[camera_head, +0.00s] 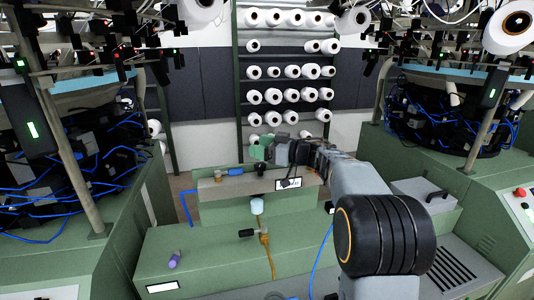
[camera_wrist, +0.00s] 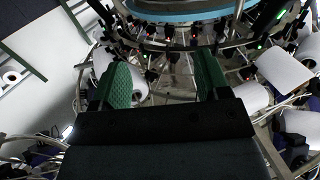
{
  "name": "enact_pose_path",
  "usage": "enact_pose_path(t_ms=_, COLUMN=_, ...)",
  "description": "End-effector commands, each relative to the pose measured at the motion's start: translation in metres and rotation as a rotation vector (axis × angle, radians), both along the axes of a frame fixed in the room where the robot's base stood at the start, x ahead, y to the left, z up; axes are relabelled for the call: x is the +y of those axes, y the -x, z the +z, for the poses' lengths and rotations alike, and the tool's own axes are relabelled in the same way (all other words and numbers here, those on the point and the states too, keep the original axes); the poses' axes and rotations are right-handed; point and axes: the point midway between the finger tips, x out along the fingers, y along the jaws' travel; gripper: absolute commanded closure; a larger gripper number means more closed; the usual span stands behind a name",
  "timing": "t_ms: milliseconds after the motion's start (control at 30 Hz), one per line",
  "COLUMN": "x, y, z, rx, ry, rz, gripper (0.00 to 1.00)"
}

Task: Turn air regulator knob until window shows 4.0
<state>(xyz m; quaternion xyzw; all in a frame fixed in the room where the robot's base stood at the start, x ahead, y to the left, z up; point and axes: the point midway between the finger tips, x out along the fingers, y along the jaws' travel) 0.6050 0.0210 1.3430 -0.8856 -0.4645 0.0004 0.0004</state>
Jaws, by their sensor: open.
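A small black knob-like part (camera_head: 262,169) stands on the grey bar across the green bench, and I take it for the regulator knob. A small white plate (camera_head: 288,184) with dark marks sits on the bar's front, right of the knob; its reading is too small to tell. A pale blue cup-shaped part (camera_head: 257,206) is below, above brass piping. My gripper (camera_head: 259,150) shows green fingertips just above the black part in the picture; I cannot tell the gap. In the wrist view, my gripper (camera_wrist: 166,75) is open and empty, and neither knob nor plate is recognisable.
Knitting machines with blue hoses stand at left (camera_head: 80,140) and right (camera_head: 440,120). A yarn rack (camera_head: 238,90) with white cones stands behind. A black-handled brass valve (camera_head: 250,233) and a purple-grey object (camera_head: 174,259) are on the green bench (camera_head: 205,262). The bench's front left is mostly clear.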

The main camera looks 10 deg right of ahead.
Motion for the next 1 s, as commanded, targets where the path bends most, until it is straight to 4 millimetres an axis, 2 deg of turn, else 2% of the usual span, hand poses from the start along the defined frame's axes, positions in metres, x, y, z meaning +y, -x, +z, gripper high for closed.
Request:
enact_pose_path(t_ms=33, x=-0.001, y=0.011, z=0.003, rx=-0.005, ry=0.001, rz=-0.001, gripper=0.31)
enact_pose_path(t_ms=200, x=-0.002, y=0.038, z=0.016, rx=-0.004, ry=0.001, rz=-0.002, gripper=0.31)
enact_pose_path(t_ms=400, x=-0.002, y=0.056, z=0.025, rx=-0.003, ry=0.001, rz=-0.001, gripper=0.31)
enact_pose_path(t_ms=900, x=-0.002, y=0.063, z=0.028, rx=-0.001, ry=0.000, rz=0.001, gripper=0.31)
enact_pose_path(t_ms=1000, x=0.009, y=0.064, z=0.023, rx=-0.002, ry=0.000, rz=0.024, gripper=0.31)
